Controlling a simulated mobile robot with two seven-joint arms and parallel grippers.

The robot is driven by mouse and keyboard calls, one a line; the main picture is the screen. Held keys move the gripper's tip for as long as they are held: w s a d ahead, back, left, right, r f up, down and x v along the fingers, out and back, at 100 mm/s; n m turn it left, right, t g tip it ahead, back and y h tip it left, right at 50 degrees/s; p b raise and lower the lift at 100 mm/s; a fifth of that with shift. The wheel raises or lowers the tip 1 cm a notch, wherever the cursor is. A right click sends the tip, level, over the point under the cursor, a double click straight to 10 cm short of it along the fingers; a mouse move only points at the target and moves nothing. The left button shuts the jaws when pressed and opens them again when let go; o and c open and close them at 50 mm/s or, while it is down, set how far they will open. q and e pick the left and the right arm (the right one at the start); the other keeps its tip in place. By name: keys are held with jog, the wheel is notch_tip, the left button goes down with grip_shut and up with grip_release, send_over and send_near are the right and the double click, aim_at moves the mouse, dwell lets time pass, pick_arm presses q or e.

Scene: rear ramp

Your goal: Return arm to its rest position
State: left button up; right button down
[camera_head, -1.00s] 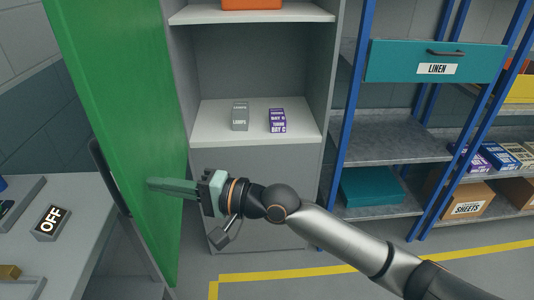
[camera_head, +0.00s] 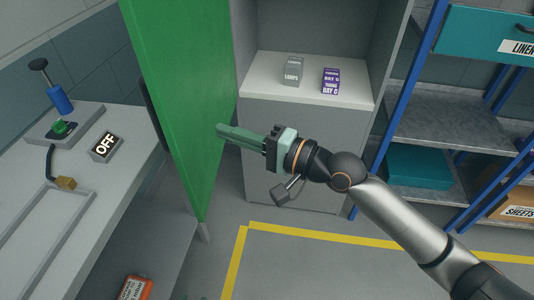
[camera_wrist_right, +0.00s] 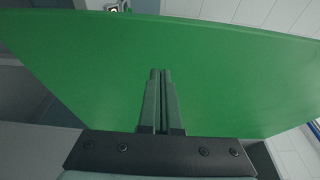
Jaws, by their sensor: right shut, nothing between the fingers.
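My right gripper (camera_head: 220,130) is shut and empty, its fingers pointing left at the green cabinet door (camera_head: 180,90). In the right wrist view, the closed fingers (camera_wrist_right: 160,75) stand in front of the broad green door face (camera_wrist_right: 90,70). I cannot tell whether the fingertips touch the door. My right arm comes in from the lower right, in front of the open grey cabinet (camera_head: 300,130).
A grey LAMPS box (camera_head: 292,71) and a purple box (camera_head: 330,81) stand on the cabinet shelf (camera_head: 265,85). Blue-framed shelving (camera_head: 405,110) is at right. The floor inside the yellow line (camera_head: 300,229) is clear.

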jog(key=s+d, duration=0.4)
jog(key=s, duration=0.2)
jog(key=shift+s+d, duration=0.15)
jog(key=shift+s, duration=0.1)
jog(key=d+f+n+t+h, duration=0.15)
jog(key=d+f+h, duration=0.25)
jog(key=f, duration=0.6)
jog(key=d+f+n+t+h, duration=0.1)
jog(key=d+f+t+h, duration=0.15)
jog(key=f, duration=0.65)
jog(key=s+d+f+n+g+h, duration=0.1)
jog(key=s+d+f+n+h, duration=0.1)
jog(key=s+f, duration=0.4)
jog(key=s+d+f+n+g+h, duration=0.2)
jog(key=s+d+f, duration=0.5)
jog(key=f, duration=0.5)
jog(key=n+h, duration=0.1)
jog(key=h, duration=0.1)
jog(key=shift+f+g+h, duration=0.15)
jog(key=shift+g+h, duration=0.15)
jog(key=shift+h, duration=0.05)
